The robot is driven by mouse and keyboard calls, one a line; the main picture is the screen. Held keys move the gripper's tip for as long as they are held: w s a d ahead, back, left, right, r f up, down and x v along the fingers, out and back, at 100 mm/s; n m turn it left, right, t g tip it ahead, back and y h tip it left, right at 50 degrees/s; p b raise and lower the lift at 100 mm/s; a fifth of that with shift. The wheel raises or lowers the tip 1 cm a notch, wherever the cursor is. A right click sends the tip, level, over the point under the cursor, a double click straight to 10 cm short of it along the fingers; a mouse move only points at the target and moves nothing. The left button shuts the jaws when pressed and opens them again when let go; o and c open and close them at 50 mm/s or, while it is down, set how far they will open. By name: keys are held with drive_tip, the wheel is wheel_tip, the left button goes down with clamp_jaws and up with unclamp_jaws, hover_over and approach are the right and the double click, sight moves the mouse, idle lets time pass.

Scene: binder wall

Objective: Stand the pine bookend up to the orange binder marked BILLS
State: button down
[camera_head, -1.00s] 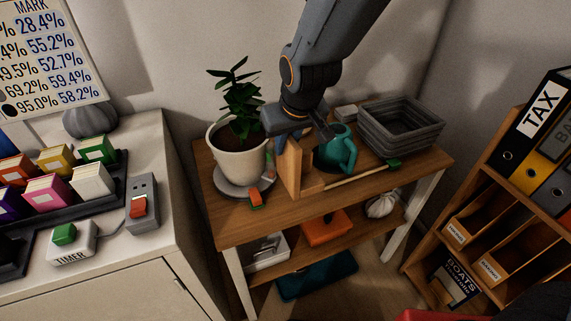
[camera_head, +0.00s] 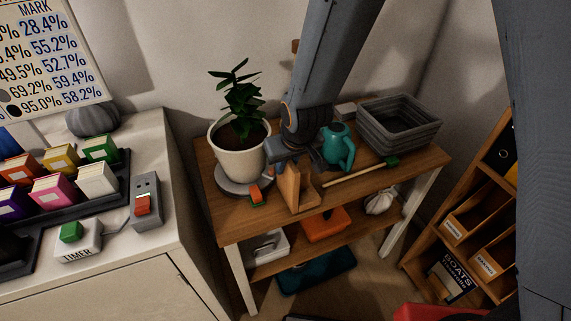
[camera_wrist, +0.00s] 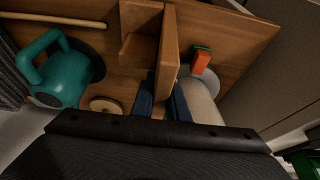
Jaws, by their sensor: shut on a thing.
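The pine bookend (camera_head: 289,187) is an L-shaped wooden piece, upright at the front of the wooden plant table. It also shows in the wrist view (camera_wrist: 168,48). My gripper (camera_head: 290,160) is shut on the top of its upright panel; in the wrist view the blue fingers (camera_wrist: 163,98) lie on both sides of it. I cannot tell whether its foot touches the tabletop. A sliver of an orange-yellow binder (camera_head: 512,174) shows in the shelf at right. My own arm hides most of the binders, and no BILLS label is visible.
A potted plant (camera_head: 239,150) stands left of the bookend and a teal watering can (camera_head: 338,147) right of it. A wooden stick (camera_head: 352,176) lies close by. A grey basket (camera_head: 400,124) stands behind. The wooden shelf (camera_head: 440,250) is at right.

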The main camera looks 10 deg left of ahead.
drive_tip(key=shift+f, duration=0.1)
drive_tip(key=c, duration=1.7)
unclamp_jaws()
drive_tip(key=b+v, duration=0.2)
drive_tip(key=v, duration=1)
drive_tip(key=shift+a+b, duration=0.1)
drive_tip(key=shift+b, duration=0.3)
